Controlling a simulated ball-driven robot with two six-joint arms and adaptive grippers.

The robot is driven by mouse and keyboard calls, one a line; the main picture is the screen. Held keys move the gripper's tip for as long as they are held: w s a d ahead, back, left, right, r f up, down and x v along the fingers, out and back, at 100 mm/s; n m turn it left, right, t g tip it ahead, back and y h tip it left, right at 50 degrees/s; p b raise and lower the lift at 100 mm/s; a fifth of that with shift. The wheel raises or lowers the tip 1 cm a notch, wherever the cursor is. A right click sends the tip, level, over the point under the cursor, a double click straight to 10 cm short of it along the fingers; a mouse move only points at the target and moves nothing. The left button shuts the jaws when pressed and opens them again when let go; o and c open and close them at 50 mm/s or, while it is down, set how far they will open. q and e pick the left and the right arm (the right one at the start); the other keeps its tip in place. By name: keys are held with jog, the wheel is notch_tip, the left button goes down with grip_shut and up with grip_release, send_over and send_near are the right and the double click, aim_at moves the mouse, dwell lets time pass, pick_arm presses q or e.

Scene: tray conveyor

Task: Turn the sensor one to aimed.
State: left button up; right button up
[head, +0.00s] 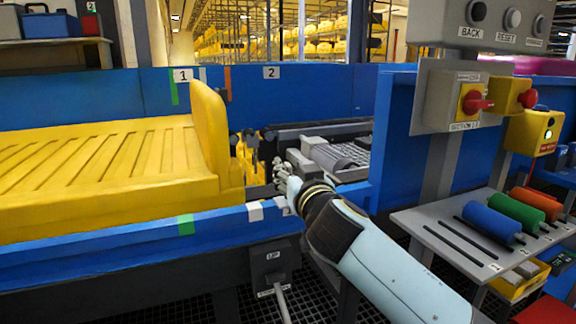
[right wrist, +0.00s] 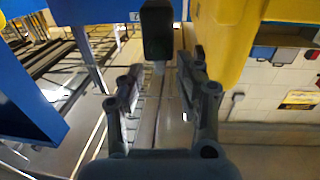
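My right gripper (head: 281,172) reaches over the blue conveyor rail, at the right end of the yellow tray (head: 228,172). In the right wrist view its two fingers (right wrist: 157,85) are spread apart with nothing between the tips. A dark block (right wrist: 157,32) stands just beyond the fingertips, between their lines and apart from them; it may be sensor one, but I cannot tell its aim. In the head view small dark fittings (head: 250,140) sit between the tray's end and my gripper, too small to read. My left gripper is not in view.
Blue conveyor walls (head: 320,90) run behind the tray, with labels 1 (head: 183,76) and 2 (head: 271,72). A box marked UP (head: 271,262) hangs below the front rail. At right are a red-knobbed switch (head: 473,101) and a grey shelf (head: 470,235) with coloured cylinders.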

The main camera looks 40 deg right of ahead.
aim_at(290, 168)
jog(key=shift+x, duration=1.6)
jog(key=shift+c, duration=0.4)
